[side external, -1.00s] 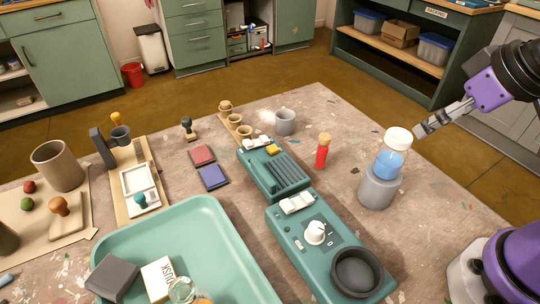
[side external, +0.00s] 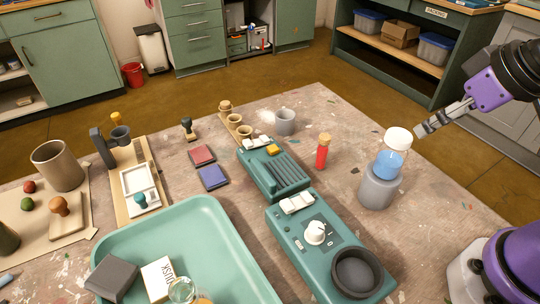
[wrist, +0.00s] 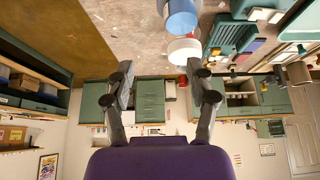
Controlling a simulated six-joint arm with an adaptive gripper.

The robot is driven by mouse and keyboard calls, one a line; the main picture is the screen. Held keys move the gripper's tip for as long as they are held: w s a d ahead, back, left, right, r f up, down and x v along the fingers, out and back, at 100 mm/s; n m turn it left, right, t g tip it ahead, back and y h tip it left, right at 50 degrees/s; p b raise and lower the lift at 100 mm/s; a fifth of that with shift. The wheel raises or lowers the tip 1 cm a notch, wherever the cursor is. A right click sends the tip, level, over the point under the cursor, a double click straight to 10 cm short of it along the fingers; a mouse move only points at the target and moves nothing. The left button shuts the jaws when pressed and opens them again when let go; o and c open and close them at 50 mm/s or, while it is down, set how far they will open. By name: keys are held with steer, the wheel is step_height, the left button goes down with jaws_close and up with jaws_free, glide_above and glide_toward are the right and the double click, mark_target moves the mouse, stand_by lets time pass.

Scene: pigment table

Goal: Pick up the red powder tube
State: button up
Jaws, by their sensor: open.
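The red powder tube (side external: 322,152) stands upright on the table with a cork-coloured stopper, right of the teal device with ridges. My gripper (side external: 424,131) is at the right in the side view, above the table's right edge, beside the white cap of a jar of blue liquid (side external: 390,163). The gripper is open and empty, well apart from the tube. In the wrist view its two fingers (wrist: 163,85) are spread, with the jar's white cap (wrist: 184,51) beyond them. I cannot make out the red tube for certain in the wrist view.
The blue jar stands on a grey base (side external: 379,188) between my gripper and the tube. A teal device with a knob and black bowl (side external: 330,245) is in front. A grey mug (side external: 286,121) stands behind. A green tray (side external: 215,235) lies at front left. Bare table surrounds the tube's right side.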

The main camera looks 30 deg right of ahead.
steer(key=w+d+f+n+y, duration=0.1)
steer(key=w+n+y, duration=0.1)
steer(key=w+n, duration=0.65)
steer(key=n+t+y, duration=0.1)
steer(key=n+y, duration=0.2)
steer(key=y, duration=0.5)
glide_toward(325, 142)
steer(key=d+f, duration=0.1)
steer(key=f, duration=0.1)
steer(key=w+d+f, duration=0.1)
steer(key=shift+w+d+f, duration=0.1)
steer(key=shift+d+f, duration=0.2)
steer(key=shift+f, duration=0.05)
steer(key=shift+s+a+t+y, duration=0.2)
steer(key=shift+t+y, duration=0.2)
steer(key=shift+y, duration=0.1)
steer(key=shift+a+f, duration=0.15)
steer(key=shift+a, duration=0.2)
steer(key=x, duration=0.4)
steer(key=shift+w+a, duration=0.1)
steer(key=shift+a, duration=0.1)
steer(key=x, duration=0.3)
steer(key=r+x, duration=0.1)
steer(key=x, duration=0.1)
steer(key=shift+a+f, duration=0.1)
steer(key=shift+a, duration=0.3)
jaws_close()
